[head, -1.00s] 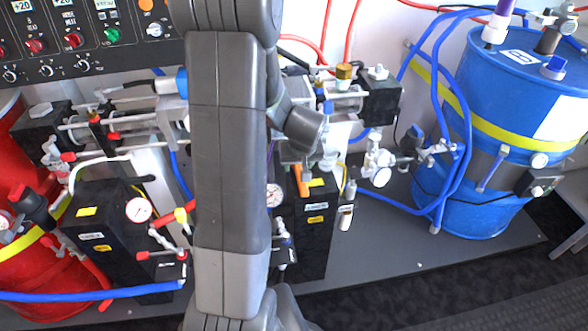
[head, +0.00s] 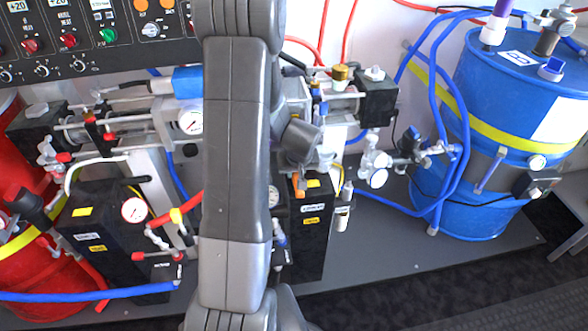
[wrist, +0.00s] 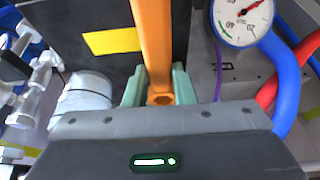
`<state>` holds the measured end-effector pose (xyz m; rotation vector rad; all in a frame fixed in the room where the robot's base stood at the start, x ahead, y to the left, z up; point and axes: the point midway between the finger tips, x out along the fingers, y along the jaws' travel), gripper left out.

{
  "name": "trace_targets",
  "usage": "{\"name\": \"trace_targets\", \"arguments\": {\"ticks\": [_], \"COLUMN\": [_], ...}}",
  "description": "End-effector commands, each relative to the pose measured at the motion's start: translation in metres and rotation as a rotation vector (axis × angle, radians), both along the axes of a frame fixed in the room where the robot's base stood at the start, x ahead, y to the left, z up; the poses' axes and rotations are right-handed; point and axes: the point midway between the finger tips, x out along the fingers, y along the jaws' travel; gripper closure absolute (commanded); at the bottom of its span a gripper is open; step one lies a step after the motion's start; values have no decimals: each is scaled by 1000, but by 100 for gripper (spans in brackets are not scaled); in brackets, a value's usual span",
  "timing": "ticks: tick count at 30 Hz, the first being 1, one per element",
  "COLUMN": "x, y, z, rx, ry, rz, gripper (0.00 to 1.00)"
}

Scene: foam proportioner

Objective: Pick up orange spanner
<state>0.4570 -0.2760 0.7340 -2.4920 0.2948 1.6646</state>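The orange spanner (wrist: 152,45) runs up from between my fingers to the top edge in the wrist view. Its lower end, with a hexagonal hole, lies between the two green fingers of my gripper (wrist: 160,88). The fingers appear to press on it from both sides, with no clear gap. In the head view only a short orange piece of the spanner (head: 299,186) shows, in front of the right black box. My arm and wrist hide the rest of the spanner and the fingers there.
The black box (head: 313,245) with yellow labels stands right behind the spanner. A pressure gauge (wrist: 241,18) and blue and red hoses (wrist: 287,85) are close on the right in the wrist view. White fittings (wrist: 40,85) are close on the left. A blue drum (head: 510,100) stands far right.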

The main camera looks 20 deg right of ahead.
Motion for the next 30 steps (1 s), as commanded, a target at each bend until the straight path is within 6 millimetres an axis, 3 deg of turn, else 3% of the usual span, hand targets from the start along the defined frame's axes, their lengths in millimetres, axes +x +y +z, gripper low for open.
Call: {"name": "trace_targets", "arguments": {"ticks": [2,14,23,30], "x": [0,0,1,-49], "y": [0,0,0,11], "z": [0,5,36,34], "rx": [0,0,-2,1], "ry": [0,-1,-4,0], "rz": [0,0,1,-4], "gripper": [100,100,100,100]}}
